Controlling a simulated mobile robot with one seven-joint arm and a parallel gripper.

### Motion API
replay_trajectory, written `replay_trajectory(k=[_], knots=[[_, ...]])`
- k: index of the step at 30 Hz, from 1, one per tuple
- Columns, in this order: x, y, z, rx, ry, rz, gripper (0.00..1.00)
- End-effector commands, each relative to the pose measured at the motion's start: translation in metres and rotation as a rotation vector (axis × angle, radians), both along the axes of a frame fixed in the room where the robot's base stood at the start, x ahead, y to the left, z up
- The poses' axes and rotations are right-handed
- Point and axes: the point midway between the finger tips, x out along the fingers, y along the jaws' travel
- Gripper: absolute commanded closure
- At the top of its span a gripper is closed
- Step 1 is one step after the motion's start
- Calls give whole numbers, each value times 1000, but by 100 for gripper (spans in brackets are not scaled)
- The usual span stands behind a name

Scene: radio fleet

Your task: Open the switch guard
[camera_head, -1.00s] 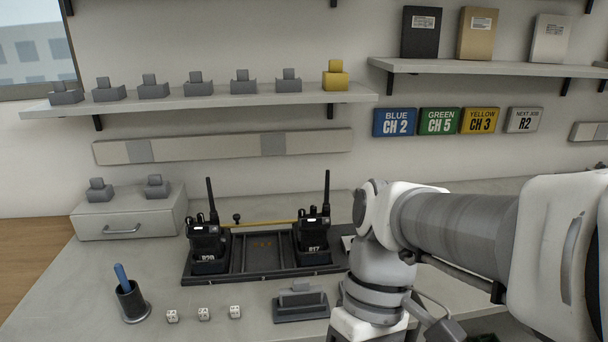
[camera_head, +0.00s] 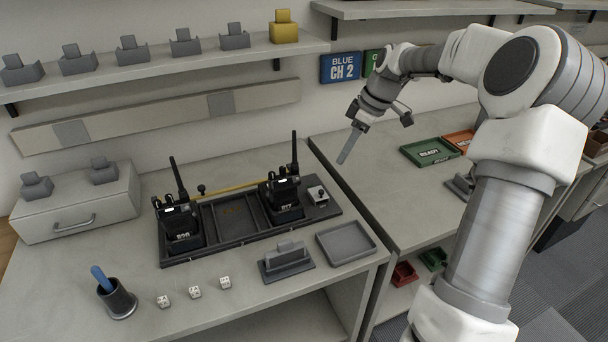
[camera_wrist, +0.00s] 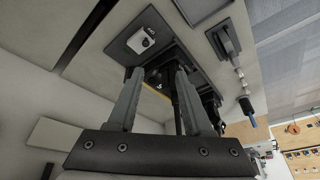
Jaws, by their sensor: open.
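A small pale switch box (camera_head: 317,195) sits on the right end of the dark radio dock (camera_head: 240,245), beside radio R17 (camera_head: 283,192). It also shows in the wrist view (camera_wrist: 142,39), beyond my fingertips. It is too small to tell how its guard stands. My gripper (camera_head: 345,158) hangs in the air above and right of the switch box, clear of it. In the wrist view its two fingers (camera_wrist: 159,74) are apart with nothing held between them.
Radio R20 (camera_head: 180,226) stands upright at the dock's left end. A yellow rod runs along the dock's back. In front are a grey holder (camera_head: 286,262), an empty tray (camera_head: 346,243), several dice and a pen cup (camera_head: 117,299). A green tray (camera_head: 430,151) lies on the right counter.

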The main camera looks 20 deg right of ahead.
Motion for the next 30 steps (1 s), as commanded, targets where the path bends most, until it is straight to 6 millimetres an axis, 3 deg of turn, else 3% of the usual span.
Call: replay_trajectory(k=[1,3,6,11,24,30], knots=[[5,-14,4,2,-28,-10,50],[8,-25,4,0,-51,-14,50],[12,-29,1,-2,-64,-16,50],[17,-22,-19,0,-61,-14,50],[41,6,-108,1,-59,-12,50],[50,15,-140,0,-60,-14,50]])
